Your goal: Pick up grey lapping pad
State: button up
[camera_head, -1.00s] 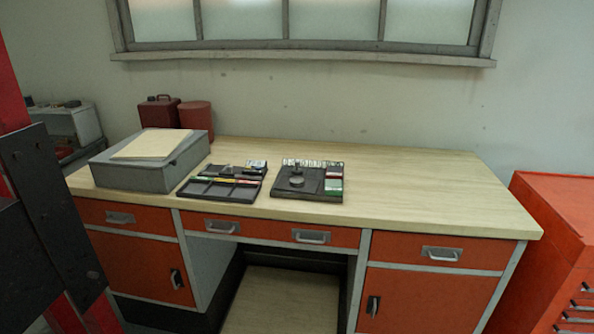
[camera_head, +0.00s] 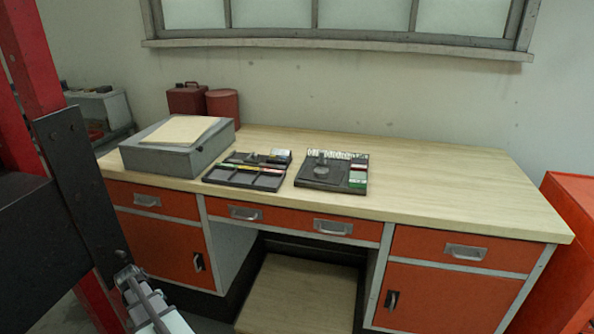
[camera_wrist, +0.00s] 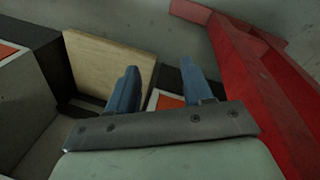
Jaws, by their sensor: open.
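A small grey round piece (camera_head: 321,171) sits on the dark right-hand tray (camera_head: 311,184) on the desk; it may be the grey lapping pad, but it is too small to tell. The left-hand dark tray (camera_head: 226,180) has compartments with small coloured pieces. My gripper (camera_wrist: 158,74) shows in the wrist view with two blue fingers apart and nothing between them. It is away from the trays, which are not in the wrist view.
A grey box (camera_head: 168,160) with a pale sheet on top stands at the desk's left. A red can (camera_head: 187,99) and red canister (camera_head: 222,103) are behind. The desk's right side (camera_head: 450,190) is clear. An orange cabinet (camera_head: 575,240) stands at right.

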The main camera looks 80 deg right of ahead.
jog(key=s+d+r+m+t+h, duration=0.1)
jog(key=s+d+r+m+h, duration=0.2)
jog(key=d+r, duration=1)
jog(key=s+d+r+m, duration=0.2)
jog(key=d+r+m, duration=0.3)
jog(key=d+r, duration=0.8)
notch_tip(320, 180, up, 24)
jog(key=f+m+g, duration=0.1)
jog(key=m+g, duration=0.1)
jog(key=m, duration=0.3)
send_over(321, 152)
jog(key=w+a, duration=0.3)
jog(key=shift+y, duration=0.4)
jog(key=x, duration=0.7)
jog(key=shift+s+d+f, duration=0.15)
jog(key=shift+d, duration=0.1)
jog(key=shift+a+x, duration=0.15)
jog(key=shift+x, duration=1.25)
jog(key=shift+a+x, duration=0.15)
jog(key=shift+x, duration=1.2)
jog(key=shift+s+f, duration=0.1)
jog(key=c, duration=0.8)
